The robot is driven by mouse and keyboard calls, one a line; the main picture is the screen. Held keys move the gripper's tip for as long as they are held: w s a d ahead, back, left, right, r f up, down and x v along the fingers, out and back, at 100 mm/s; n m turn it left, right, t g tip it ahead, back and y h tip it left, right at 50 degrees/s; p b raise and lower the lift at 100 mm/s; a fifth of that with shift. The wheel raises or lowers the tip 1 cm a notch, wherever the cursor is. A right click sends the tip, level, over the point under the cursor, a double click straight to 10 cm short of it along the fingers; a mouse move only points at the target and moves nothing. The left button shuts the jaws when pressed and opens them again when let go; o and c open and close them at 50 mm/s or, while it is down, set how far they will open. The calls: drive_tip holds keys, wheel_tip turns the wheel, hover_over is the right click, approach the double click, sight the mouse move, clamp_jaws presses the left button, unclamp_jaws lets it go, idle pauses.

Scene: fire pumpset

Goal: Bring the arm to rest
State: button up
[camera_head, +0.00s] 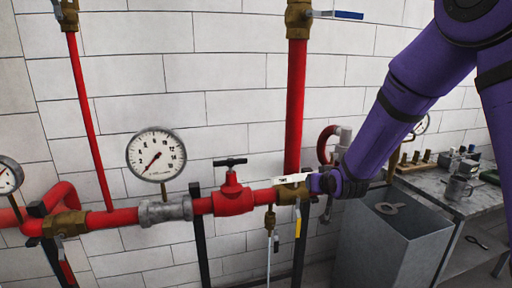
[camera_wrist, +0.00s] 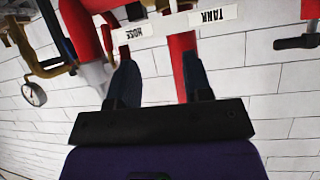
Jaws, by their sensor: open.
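My purple arm (camera_head: 397,110) reaches in from the upper right in the head view, bent down toward the red pipework. Its wrist end (camera_head: 335,183) is close in front of the brass fitting at the foot of the thick vertical red pipe (camera_head: 296,105). My gripper (camera_wrist: 157,72) shows in the wrist view with its two dark fingers apart and nothing visible between them. Beyond the fingers are red pipes and two white labels, HOSE (camera_wrist: 132,33) and TANK (camera_wrist: 213,15). The fingers are hardly visible in the head view, so contact with the pipework cannot be told.
A red valve with a black T-handle (camera_head: 231,192) and a pressure gauge (camera_head: 156,154) are left of the wrist. A grey metal bin (camera_head: 385,240) stands below the arm. A workbench (camera_head: 470,197) with small items is at the right. White block wall lies behind.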

drive_tip(key=s+d+r+g+h, duration=0.1)
drive_tip(key=s+d+r+g, duration=0.1)
drive_tip(key=s+d+r, duration=0.4)
drive_tip(key=s+d+r+g, duration=0.1)
drive_tip(key=s+r, duration=0.7)
drive_tip(key=s, duration=0.3)
drive_tip(key=s+d+r+g, duration=0.2)
drive_tip(key=s, duration=0.9)
drive_tip(key=s+d+r+m+g+h, duration=0.1)
drive_tip(key=s+d+r, duration=0.1)
drive_tip(key=s, duration=0.9)
drive_tip(key=shift+s+d+g, duration=0.15)
drive_tip(key=shift+d+g, duration=0.1)
drive_tip(key=shift+g, duration=0.15)
